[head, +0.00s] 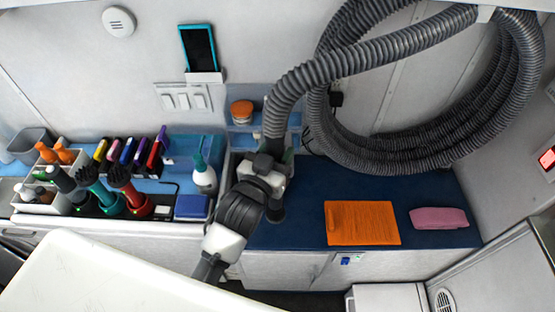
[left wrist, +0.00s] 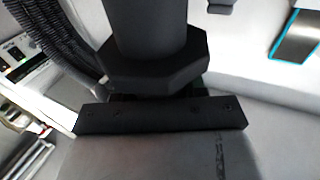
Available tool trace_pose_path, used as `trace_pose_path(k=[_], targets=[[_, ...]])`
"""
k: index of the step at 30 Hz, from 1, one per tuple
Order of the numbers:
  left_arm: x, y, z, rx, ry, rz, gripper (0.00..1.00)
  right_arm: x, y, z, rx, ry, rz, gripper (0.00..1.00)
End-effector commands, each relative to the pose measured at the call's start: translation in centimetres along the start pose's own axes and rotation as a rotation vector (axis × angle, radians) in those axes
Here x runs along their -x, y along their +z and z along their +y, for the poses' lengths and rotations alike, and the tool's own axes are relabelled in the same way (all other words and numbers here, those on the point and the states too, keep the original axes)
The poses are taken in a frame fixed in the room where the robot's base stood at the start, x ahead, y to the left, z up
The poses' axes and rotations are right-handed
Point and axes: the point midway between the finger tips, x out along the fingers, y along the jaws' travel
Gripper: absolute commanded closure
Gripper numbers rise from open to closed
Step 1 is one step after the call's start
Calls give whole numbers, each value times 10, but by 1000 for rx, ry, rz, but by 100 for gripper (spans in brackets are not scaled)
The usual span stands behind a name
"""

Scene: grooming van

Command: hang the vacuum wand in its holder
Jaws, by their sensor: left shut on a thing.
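The vacuum wand (head: 275,126) is a dark grey tube at the end of a ribbed hose, near the middle of the head view. My left gripper (head: 268,168) is shut on the wand and holds it roughly upright above the blue counter. In the left wrist view the wand (left wrist: 147,35) is a thick dark tube with a wide angular collar, close in front of the gripper's black bar (left wrist: 160,116). The fingertips are hidden there. I cannot make out the holder. My right gripper is not in view.
The ribbed hose (head: 430,150) hangs in big loops on the right wall. An orange mat (head: 362,223) and a pink cloth (head: 438,218) lie on the blue counter (head: 300,235). Bottles, brushes and a white spray bottle (head: 204,177) stand at the left. A small shelf (head: 240,130) is behind the wand.

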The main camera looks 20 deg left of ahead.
Motion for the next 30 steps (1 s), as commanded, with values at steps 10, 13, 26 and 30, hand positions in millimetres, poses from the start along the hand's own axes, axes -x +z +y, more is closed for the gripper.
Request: trace_pose_path(k=[10,13,26,30], targets=[[-25,-3,-11,-1,1,4,87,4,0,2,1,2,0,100],[-32,-2,-14,0,0,4,87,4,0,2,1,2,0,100],[-57,-2,-26,1,0,4,87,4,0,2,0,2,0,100],[-59,-2,-27,1,0,3,87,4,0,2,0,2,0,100]])
